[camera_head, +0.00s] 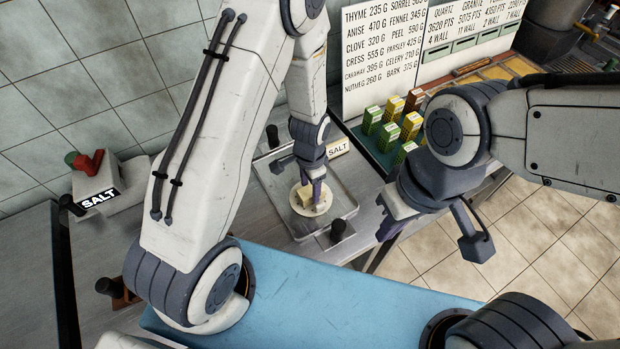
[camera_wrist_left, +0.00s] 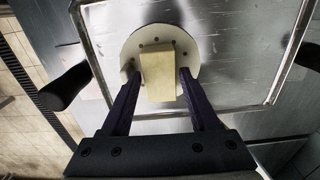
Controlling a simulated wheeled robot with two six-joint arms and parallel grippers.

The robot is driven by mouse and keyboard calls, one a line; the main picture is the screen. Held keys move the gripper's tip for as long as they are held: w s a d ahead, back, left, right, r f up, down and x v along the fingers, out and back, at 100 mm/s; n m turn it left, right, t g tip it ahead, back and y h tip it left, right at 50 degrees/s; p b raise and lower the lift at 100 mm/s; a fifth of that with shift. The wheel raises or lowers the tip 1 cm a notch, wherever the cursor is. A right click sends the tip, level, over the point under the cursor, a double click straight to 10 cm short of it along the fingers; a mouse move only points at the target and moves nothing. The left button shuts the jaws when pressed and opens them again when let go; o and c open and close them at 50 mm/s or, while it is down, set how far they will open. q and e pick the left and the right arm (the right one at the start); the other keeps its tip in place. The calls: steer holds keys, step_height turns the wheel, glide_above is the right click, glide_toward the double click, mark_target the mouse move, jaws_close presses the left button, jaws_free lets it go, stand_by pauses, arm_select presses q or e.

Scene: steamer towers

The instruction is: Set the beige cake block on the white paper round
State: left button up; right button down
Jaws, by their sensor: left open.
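The beige cake block (camera_head: 305,195) lies on the white paper round (camera_head: 323,207) on the metal tray. In the left wrist view, the block (camera_wrist_left: 158,78) sits over the middle and lower part of the dotted round (camera_wrist_left: 134,46). My left gripper (camera_head: 312,190) is low over the block. Its open fingers (camera_wrist_left: 158,78) stand on either side of the block, with narrow gaps. My right gripper (camera_head: 388,226) hangs apart, to the right of the tray; whether its purple fingers are open or shut is not clear.
The metal tray (camera_head: 268,190) has black handles, one (camera_head: 338,228) close to the round. A SALT box (camera_head: 97,180) stands at the left. Several green, yellow and brown boxes (camera_head: 390,132) stand behind at the right, before a lettered board (camera_head: 385,50).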

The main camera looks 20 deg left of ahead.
mark_target(310, 190)
arm_select(q)
steer(key=shift+r, duration=0.45)
step_height(310, 190, up, 11)
steer(key=b, duration=0.2)
steer(key=s+d+r+n, duration=0.1)
steer(key=s+d+r, duration=0.2)
steer(key=s, duration=0.6)
steer(key=s+d+r+h, duration=0.1)
steer(key=s+d+r, duration=0.3)
steer(key=s+r, duration=0.4)
steer(key=shift+s+d+n, duration=0.3)
steer(key=shift+s+n, duration=0.1)
steer(key=shift+s, duration=0.45)
